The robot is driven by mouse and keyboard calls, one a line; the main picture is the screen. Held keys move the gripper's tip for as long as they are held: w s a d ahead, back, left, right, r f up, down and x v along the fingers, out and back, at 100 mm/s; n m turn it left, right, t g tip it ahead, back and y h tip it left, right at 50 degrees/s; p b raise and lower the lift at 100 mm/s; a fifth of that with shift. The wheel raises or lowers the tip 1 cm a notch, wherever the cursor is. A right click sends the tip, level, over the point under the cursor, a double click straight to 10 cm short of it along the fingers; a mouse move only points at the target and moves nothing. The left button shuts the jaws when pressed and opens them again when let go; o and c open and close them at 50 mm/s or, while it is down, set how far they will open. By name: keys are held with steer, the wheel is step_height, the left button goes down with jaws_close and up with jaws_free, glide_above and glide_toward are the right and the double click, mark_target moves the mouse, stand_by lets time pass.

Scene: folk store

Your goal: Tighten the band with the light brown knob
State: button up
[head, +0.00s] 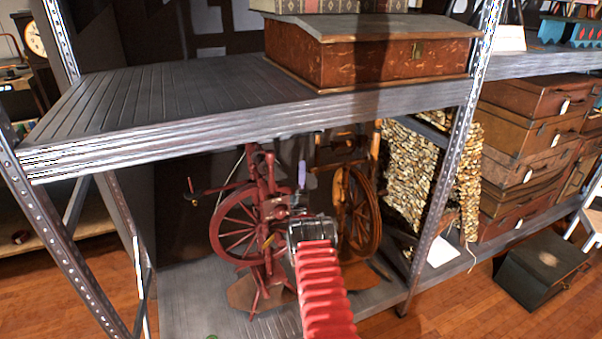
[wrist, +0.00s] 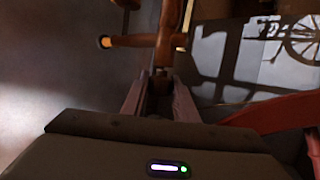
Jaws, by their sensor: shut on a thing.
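A dark red spinning wheel (head: 236,222) stands on the lower shelf, and a brown spinning wheel (head: 345,225) stands to its right. My gripper (head: 298,212) reaches in between them in the head view. In the wrist view my gripper (wrist: 158,88) is shut on a brown turned wooden part (wrist: 160,74) whose end lies between the fingers. I cannot tell whether this part is the light brown knob. A turned piece with a pale orange tip (wrist: 104,41) sticks out to the left of it. The band cannot be made out.
The upper shelf (head: 150,105) hangs low over my arm and bears a reddish-brown box (head: 365,55). A metal post (head: 452,150) stands to the right. Brown suitcases (head: 530,140) are stacked beyond it. The lower shelf is bare left of the wheels.

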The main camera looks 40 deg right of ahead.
steer(key=shift+f+m+h, duration=0.4)
steer(key=shift+m+h, duration=0.4)
steer(key=shift+h, duration=0.2)
steer(key=o, duration=1.1)
steer(key=shift+r, duration=0.25)
steer(key=shift+c, duration=0.2)
steer(key=v, duration=1.4)
steer(key=shift+w+d+f, duration=0.1)
steer(key=shift+d+f, duration=0.05)
